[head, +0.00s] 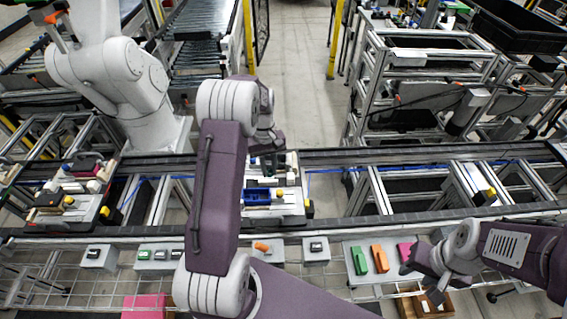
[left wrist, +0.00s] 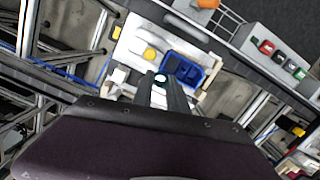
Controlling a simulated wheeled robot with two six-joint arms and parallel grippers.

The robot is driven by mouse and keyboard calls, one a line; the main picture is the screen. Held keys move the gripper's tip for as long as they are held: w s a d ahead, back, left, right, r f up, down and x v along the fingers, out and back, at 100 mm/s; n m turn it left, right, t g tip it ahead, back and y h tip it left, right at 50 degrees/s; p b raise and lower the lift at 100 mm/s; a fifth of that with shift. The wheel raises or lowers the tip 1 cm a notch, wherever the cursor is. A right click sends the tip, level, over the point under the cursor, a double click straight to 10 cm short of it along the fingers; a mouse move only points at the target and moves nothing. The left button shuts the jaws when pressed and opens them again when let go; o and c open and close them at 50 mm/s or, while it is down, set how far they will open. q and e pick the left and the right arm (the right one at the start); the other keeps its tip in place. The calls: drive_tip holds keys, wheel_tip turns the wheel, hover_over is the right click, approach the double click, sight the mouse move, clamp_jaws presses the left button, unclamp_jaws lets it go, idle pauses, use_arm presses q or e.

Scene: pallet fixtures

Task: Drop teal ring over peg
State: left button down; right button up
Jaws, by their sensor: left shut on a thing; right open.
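My left gripper (head: 268,170) points down over the pallet fixture (head: 290,212) on the conveyor. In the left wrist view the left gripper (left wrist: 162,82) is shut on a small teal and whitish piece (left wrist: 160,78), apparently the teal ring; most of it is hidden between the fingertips. The ring cannot be made out in the head view. The pallet fixture carries a blue bin (head: 257,196) and a yellow knob (head: 280,194). I cannot pick out the peg for certain; the fingers cover part of the fixture. My right gripper (head: 421,284) is open and empty at the right front.
Orange (head: 379,258), green (head: 359,261) and pink pieces lie on a holder by the right gripper. Another loaded pallet (head: 75,200) stands at the left. A white robot arm (head: 115,75) stands behind the conveyor.

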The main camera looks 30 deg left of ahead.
use_arm(q)
drive_tip(key=n+p, duration=0.2)
drive_tip(key=p, duration=0.3)
hover_over(255, 197)
use_arm(e)
wheel_tip(255, 197, up, 7)
use_arm(q)
drive_tip(key=f+b, duration=0.3)
drive_tip(key=f, duration=0.1)
drive_tip(key=f+b, duration=0.2)
drive_tip(key=shift+w+a+f+b, duration=0.25)
drive_tip(key=shift+a+b, duration=0.1)
drive_tip(key=shift+f, duration=0.4)
use_arm(e)
wheel_tip(255, 197, down, 6)
drive_tip(key=shift+s+r, duration=0.1)
drive_tip(key=shift+r, duration=0.2)
use_arm(q)
drive_tip(key=shift+f, duration=0.15)
use_arm(e)
drive_tip(key=shift+r, duration=0.1)
idle(0.6)
use_arm(q)
drive_tip(key=shift+f+b, duration=0.5)
drive_tip(key=shift+f, duration=0.35)
use_arm(e)
drive_tip(key=shift+f, duration=0.6)
